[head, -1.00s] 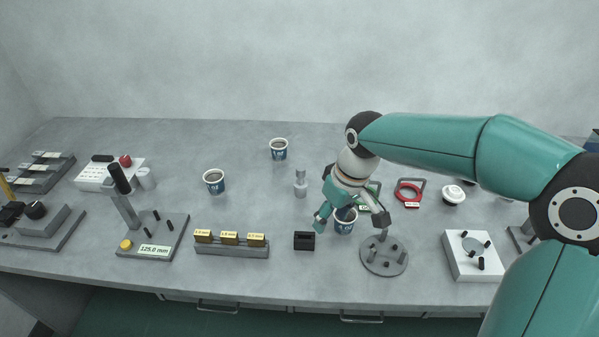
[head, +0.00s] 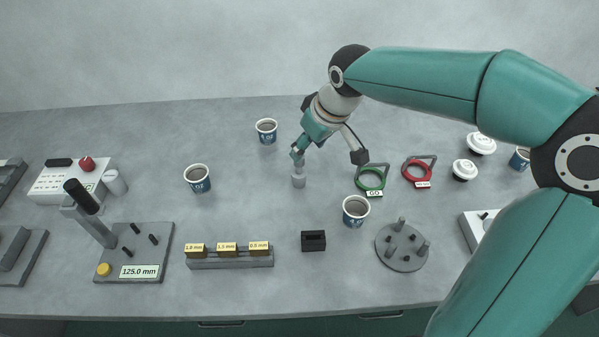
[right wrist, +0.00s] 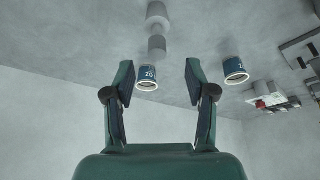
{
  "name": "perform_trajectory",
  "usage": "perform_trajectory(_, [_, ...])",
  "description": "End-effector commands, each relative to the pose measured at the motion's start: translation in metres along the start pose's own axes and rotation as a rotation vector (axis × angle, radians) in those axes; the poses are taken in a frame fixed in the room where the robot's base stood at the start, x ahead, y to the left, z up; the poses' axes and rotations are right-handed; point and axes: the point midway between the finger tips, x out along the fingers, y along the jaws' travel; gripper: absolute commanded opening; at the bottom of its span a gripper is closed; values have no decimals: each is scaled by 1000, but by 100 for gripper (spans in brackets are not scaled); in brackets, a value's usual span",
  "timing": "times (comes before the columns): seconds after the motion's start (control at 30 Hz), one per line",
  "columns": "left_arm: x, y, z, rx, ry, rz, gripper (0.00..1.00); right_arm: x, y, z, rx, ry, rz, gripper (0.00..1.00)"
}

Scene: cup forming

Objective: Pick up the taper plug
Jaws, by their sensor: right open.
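The taper plug (head: 299,180) is a small grey stepped cylinder standing upright on the bench. In the right wrist view the plug (right wrist: 157,46) is ahead of the fingertips, roughly in line with the gap between them. My right gripper (head: 328,156) is open and empty, with one finger close by the plug's upper end and covering part of it in the head view. In the right wrist view the gripper (right wrist: 159,80) has both fingers spread, with nothing between their pads. My left gripper is not in view.
Paper cups stand behind (head: 266,132), left (head: 197,178) and front right (head: 355,211) of the plug. A green ring gauge (head: 371,178) and a red one (head: 418,171) lie to the right. A black block (head: 313,241) and gauge-block rack (head: 230,261) are in front.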

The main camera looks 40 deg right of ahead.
Motion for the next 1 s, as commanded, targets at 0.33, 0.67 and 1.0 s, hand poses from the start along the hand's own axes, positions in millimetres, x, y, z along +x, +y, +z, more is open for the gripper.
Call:
perform_trajectory(0.33, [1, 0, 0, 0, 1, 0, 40, 34, 1, 1, 1, -1, 1, 56])
perform_trajectory(0.67, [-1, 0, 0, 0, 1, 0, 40, 76, 5, -1, 3, -4, 0, 56])
perform_trajectory(1.0, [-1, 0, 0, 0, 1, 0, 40, 84, 6, -2, 2, 0, 1, 56])
